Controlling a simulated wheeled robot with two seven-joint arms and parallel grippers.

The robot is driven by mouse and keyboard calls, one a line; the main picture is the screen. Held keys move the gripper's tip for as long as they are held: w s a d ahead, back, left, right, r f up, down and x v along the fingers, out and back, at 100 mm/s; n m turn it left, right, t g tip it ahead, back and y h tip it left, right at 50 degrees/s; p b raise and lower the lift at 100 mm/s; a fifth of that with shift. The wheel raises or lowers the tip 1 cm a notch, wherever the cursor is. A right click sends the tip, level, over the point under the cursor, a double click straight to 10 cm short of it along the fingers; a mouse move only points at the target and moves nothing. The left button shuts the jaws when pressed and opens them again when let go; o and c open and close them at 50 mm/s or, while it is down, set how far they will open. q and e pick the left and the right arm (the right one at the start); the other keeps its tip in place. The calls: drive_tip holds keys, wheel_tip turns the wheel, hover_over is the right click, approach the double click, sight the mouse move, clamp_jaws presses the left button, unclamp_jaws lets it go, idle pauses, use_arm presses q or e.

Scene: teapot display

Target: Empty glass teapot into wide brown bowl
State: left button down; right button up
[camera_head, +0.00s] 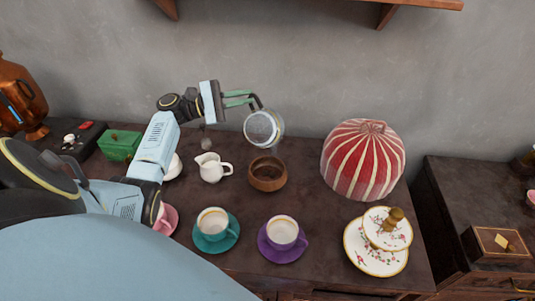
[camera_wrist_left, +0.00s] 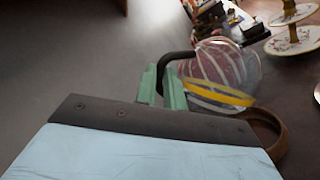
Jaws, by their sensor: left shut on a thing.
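The glass teapot (camera_head: 264,128) is clear and hangs in the air above and slightly behind the wide brown bowl (camera_head: 267,175), apart from it. My left gripper (camera_head: 250,98) is shut on the teapot's dark handle. In the left wrist view the green fingers of the left gripper (camera_wrist_left: 163,82) hold the handle, and the teapot (camera_wrist_left: 228,60) looks tilted, with a yellow band low in it; I cannot tell whether that is liquid or trim. The bowl's rim (camera_wrist_left: 272,128) shows below it, partly hidden by my gripper. No stream is visible. My right gripper is not in view.
A white creamer (camera_head: 212,168) stands left of the bowl. A teal cup (camera_head: 213,222) and a purple-saucered cup (camera_head: 283,231) stand in front. A red striped dome (camera_head: 363,160) is at the right, with a tiered floral stand (camera_head: 385,240) before it. A shelf (camera_head: 390,8) hangs above.

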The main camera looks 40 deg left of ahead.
use_arm(q)
drive_tip(key=shift+w+a+f+n+b, duration=0.15)
drive_tip(key=shift+a+n+b, duration=0.15)
drive_tip(key=shift+a+b, duration=0.1)
idle(0.7)
